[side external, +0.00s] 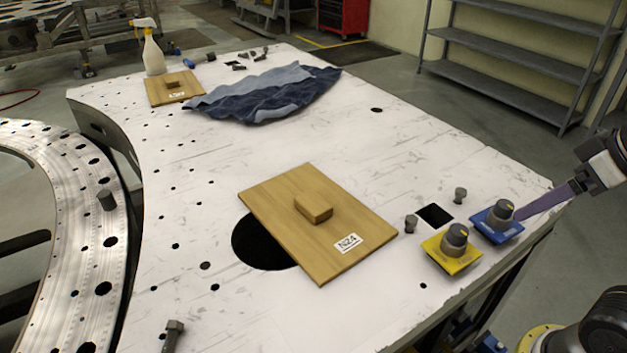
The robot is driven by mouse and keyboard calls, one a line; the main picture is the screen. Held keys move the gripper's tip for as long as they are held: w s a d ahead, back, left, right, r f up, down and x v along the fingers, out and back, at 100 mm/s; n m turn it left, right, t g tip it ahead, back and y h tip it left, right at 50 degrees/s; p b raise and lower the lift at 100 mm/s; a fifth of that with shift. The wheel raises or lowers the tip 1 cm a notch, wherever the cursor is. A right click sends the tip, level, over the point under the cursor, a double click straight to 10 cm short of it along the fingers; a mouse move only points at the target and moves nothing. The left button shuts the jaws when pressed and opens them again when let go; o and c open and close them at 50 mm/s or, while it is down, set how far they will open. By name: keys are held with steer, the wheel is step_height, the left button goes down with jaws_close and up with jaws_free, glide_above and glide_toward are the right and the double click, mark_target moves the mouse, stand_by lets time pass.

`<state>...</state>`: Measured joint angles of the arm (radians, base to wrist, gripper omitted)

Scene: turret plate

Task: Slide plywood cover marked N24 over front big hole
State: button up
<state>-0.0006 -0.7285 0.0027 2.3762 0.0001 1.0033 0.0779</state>
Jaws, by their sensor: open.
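The plywood cover marked N24 (284,228) lies on the white turret plate (400,165), with a wooden block handle (313,208) on top and a white label near its right corner. The front big hole (258,247) is a black opening at the cover's left; the cover overlaps part of it and hides its right side. My gripper (535,205) is at the right edge of the plate, well away from the cover, its purple finger reaching toward a blue square-based knob. It is open; the fingers overlap in this view and the gap between them is hard to see.
The blue (494,226) and yellow (452,252) square-based knobs, small bolts and a square hole (434,215) lie right of the cover. A denim cloth (265,95), another plywood cover (174,88) and a spray bottle (152,50) are at the back. The middle is clear.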

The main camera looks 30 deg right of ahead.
steer(key=w+a+r, duration=0.2)
steer(key=w+r, duration=0.5)
steer(key=w, duration=0.1)
steer(key=n+g, duration=0.2)
steer(key=g, duration=0.4)
glide_above(313, 202)
step_height(313, 202, down, 12)
steer(key=shift+f, duration=3.9)
steer(key=shift+c, duration=0.3)
